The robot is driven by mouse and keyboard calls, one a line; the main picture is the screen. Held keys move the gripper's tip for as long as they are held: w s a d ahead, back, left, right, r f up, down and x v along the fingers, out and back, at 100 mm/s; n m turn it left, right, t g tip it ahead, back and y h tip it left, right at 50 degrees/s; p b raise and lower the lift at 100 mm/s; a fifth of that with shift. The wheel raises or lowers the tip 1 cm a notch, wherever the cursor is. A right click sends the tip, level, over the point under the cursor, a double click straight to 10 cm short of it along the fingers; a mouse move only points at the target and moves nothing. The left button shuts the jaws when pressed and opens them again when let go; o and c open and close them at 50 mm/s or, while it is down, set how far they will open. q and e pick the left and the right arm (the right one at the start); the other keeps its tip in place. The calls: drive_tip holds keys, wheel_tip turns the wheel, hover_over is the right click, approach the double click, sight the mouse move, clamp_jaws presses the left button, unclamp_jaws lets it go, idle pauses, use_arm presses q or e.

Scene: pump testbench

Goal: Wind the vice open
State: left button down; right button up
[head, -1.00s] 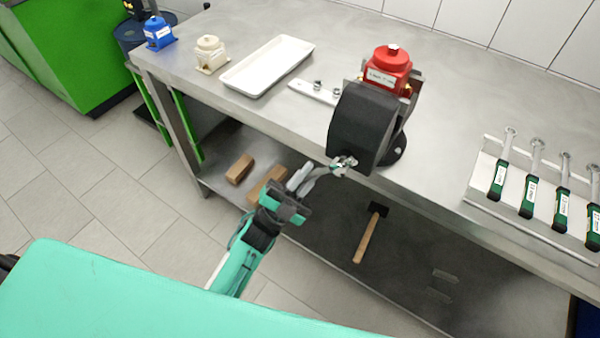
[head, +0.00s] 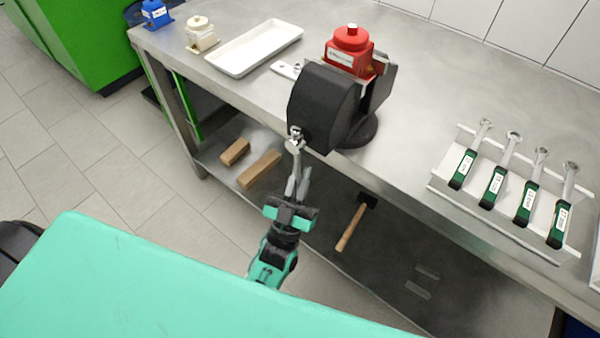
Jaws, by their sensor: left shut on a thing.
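The black vice (head: 318,108) stands at the front edge of the steel bench on a round base. A red pump (head: 349,55) sits at its jaws, with its lower part hidden behind the black front jaw. The vice's metal handle (head: 296,146) hangs roughly straight down from the screw end on the front of the vice. My left gripper (head: 298,172) is shut on the lower part of the handle, in front of the bench edge. The fingers partly hide the handle there. My right gripper is not in view.
A white tray (head: 210,62), a cream pump (head: 201,36) and a blue pump (head: 155,15) stand at the back left of the bench (head: 425,100). Several green-handled wrenches lie in a rack (head: 447,198) at right. Wooden blocks (head: 260,170) and a hammer (head: 352,228) lie on the lower shelf.

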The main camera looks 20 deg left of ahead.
use_arm(q)
drive_tip(key=shift+d+r+n+y, duration=0.2)
drive_tip(key=shift+d+n+y, duration=0.1)
drive_tip(key=shift+n, duration=0.1)
